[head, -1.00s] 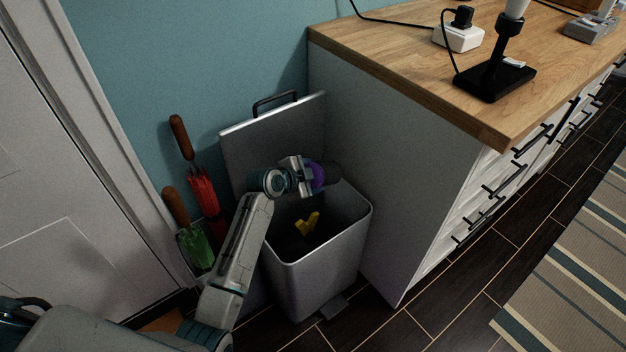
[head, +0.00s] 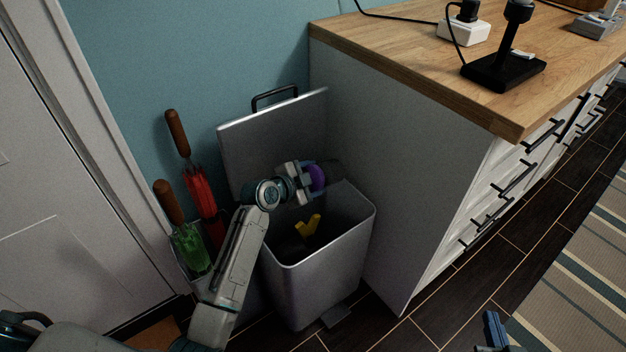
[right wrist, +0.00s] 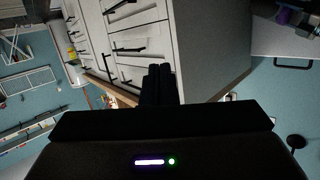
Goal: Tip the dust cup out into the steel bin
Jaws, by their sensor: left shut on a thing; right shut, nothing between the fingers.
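The steel bin (head: 322,280) stands on the dark floor between the wall and the cabinet, with its lid (head: 275,140) raised at the back. My left gripper (head: 306,181) is over the bin's opening, shut on the dust cup (head: 318,179). The cup's purple part shows beside the fingers; the rest is dark or hidden, so its exact tilt is unclear. A yellow piece (head: 308,225) lies inside the bin. My right gripper (right wrist: 160,84) is shut and empty in the right wrist view; part of it also shows at the head view's bottom edge (head: 493,332).
Tools with brown handles (head: 178,133), one red and one green, stand in a holder left of the bin. The wooden counter (head: 430,70) with a black stand (head: 503,70) and a white power block (head: 463,32) is at the right. A striped rug (head: 585,265) lies on the floor.

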